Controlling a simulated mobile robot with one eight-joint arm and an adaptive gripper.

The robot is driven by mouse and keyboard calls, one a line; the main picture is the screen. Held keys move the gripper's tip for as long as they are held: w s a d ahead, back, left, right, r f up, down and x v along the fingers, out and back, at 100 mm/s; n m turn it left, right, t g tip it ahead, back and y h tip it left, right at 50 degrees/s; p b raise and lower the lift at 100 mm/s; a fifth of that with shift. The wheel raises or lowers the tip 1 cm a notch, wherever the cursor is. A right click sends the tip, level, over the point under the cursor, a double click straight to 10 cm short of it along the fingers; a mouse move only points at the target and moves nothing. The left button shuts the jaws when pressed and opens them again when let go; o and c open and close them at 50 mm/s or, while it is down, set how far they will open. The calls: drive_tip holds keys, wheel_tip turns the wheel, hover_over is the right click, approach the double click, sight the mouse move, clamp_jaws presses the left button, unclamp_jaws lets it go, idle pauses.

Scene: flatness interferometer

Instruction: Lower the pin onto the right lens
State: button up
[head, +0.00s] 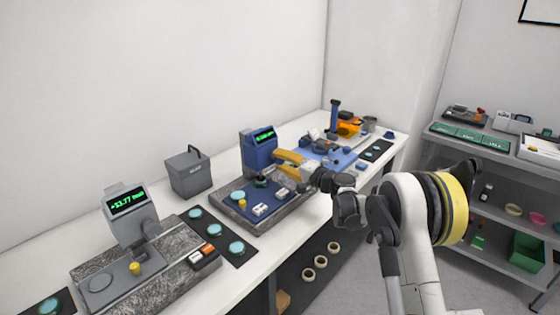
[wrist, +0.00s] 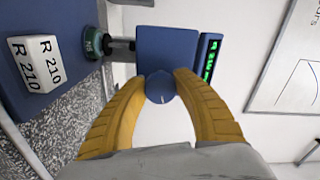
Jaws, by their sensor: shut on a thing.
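The blue gauge (head: 257,152) with a green display stands on a granite base at mid-table. It also fills the top of the wrist view (wrist: 165,50). My gripper (wrist: 160,92) has its yellow fingers on either side of a round blue knob (wrist: 161,86) on the gauge and is shut on it. In the head view my gripper (head: 290,160) reaches the gauge from the right. The dark pin (wrist: 121,46) points at a green lens (wrist: 93,42) on the blue plate. I cannot tell whether they touch. The lens in the head view (head: 262,182) is small and dark.
White blocks marked R 210 (wrist: 37,63) sit on the blue plate near the lens. A grey gauge (head: 130,215) stands front left, with a dark mat of teal discs (head: 214,230) between the two. A grey bin (head: 189,175) stands behind. A blue tray (head: 330,158) lies farther right.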

idle(0.3)
drive_tip(key=o, duration=1.2)
drive_tip(key=shift+c, duration=0.2)
drive_tip(key=v, duration=1.2)
